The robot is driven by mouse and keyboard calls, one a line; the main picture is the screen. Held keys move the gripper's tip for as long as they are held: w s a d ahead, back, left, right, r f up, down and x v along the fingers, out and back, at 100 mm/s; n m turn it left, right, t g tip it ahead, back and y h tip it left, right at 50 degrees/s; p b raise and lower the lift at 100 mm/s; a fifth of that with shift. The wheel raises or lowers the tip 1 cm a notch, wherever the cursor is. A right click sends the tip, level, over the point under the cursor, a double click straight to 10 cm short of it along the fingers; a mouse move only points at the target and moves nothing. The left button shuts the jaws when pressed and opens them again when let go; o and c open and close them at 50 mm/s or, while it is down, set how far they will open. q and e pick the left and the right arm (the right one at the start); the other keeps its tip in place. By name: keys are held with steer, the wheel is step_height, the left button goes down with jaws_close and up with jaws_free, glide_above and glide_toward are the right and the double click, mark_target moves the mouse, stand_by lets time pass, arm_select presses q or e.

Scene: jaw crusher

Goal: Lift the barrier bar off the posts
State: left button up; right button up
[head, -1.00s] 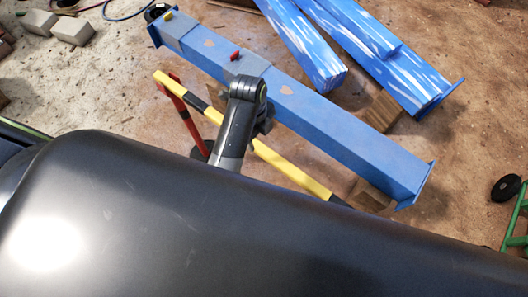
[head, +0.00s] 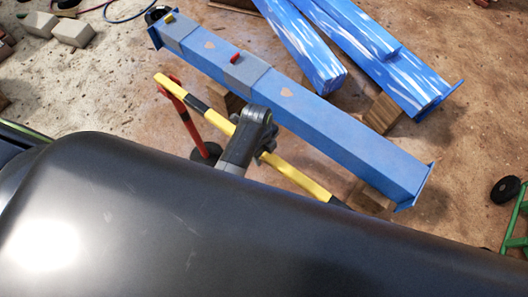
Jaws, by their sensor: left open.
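The barrier bar (head: 288,172) is a long yellow bar with black bands. It runs diagonally from upper left to lower right, in front of a blue beam. A red post (head: 176,112) with a dark round base (head: 206,152) stands under the bar's left part. No second post shows. My left gripper (head: 266,147) is open at the middle of the bar, just right of the red post. My own arm hides part of the bar there, and I cannot tell whether the fingers touch it. The bar's lower right end is hidden behind my dark body. My right gripper is not in view.
A blue steel beam (head: 330,133) lies just behind the bar on wooden blocks (head: 368,196). More blue beams (head: 375,60) lie at the upper right. A green frame with a black wheel (head: 506,188) stands at the far right. Grey blocks (head: 72,33) lie at the upper left.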

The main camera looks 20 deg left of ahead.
arm_select(q)
jaws_close()
stand_by(0.4)
steer(key=shift+r, duration=0.2)
